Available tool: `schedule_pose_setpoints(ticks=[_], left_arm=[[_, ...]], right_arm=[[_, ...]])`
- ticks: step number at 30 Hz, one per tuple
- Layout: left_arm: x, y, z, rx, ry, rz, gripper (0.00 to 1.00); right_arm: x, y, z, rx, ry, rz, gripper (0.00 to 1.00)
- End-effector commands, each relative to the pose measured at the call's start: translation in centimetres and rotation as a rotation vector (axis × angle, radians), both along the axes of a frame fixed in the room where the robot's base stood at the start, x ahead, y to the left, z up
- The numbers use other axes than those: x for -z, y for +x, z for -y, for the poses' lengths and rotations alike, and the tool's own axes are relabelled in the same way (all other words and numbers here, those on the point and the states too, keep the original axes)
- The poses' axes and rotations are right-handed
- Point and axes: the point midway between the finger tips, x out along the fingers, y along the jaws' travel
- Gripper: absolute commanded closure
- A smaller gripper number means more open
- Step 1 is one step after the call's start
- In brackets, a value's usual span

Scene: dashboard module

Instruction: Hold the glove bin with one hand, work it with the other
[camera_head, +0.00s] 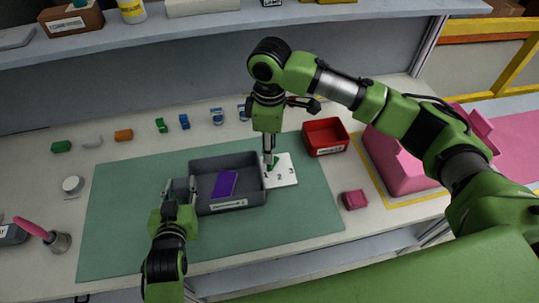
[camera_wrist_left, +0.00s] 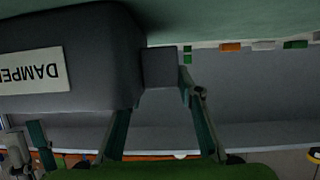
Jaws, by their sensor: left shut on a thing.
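The grey bin (camera_head: 254,200) lies on the green mat with a purple flat piece (camera_head: 224,184) inside. Its white label shows upside down in the left wrist view (camera_wrist_left: 34,72) and reads "DAMPE…", cut off by the frame edge. My left gripper (camera_head: 180,188) is at the bin's left side. In the left wrist view its fingers close on a small grey tab (camera_wrist_left: 160,68) beside the bin's wall. My right gripper (camera_head: 269,158) points down over a white card (camera_head: 284,174) marked 1, 2, 3, right of the bin. A small green thing is at its fingertips, near 1; whether it is gripped is unclear.
A red bin (camera_head: 326,137) stands right of the card, with a pink block (camera_head: 354,200) in front. A large pink case (camera_head: 400,165) stands farther right. Several small coloured parts line the back of the table. A cup with a pink-handled tool (camera_head: 57,242) stands left. The mat's front is clear.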

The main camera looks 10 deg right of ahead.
Motion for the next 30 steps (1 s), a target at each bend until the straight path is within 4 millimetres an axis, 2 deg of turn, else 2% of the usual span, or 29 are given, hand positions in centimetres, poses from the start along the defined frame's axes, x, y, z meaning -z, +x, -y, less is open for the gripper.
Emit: schedule_pose_setpoints(ticks=[3, 10, 15, 25, 26, 28, 30], left_arm=[[0.1, 0.0, 0.0, 0.001, 0.002, -0.002, 1.00], [0.1, 0.0, 0.0, 0.001, 0.002, -0.002, 1.00], [0.1, 0.0, 0.0, 0.001, 0.002, -0.003, 1.00], [0.1, 0.0, 0.0, 0.001, 0.002, -0.003, 1.00], [0.1, 0.0, 0.0, 0.001, 0.002, -0.003, 0.65], [0.1, 0.0, 0.0, 0.000, 0.001, -0.002, 0.48], [0.1, 0.0, 0.0, 0.000, 0.001, -0.002, 0.48]], right_arm=[[-2.8, 0.1, -0.1, -0.002, 0.002, 0.004, 0.72], [-6.4, 0.1, -0.1, 0.000, 0.001, 0.003, 0.72], [-7.4, 0.0, 0.0, -0.001, 0.001, 0.000, 0.72], [-7.4, 0.0, 0.0, -0.001, 0.001, 0.000, 0.72], [-7.4, 0.0, 0.0, -0.001, 0.001, 0.000, 0.72], [-7.4, 0.0, 0.0, -0.001, 0.001, 0.000, 0.72], [-7.4, 0.0, 0.0, -0.001, 0.001, 0.000, 0.72]])
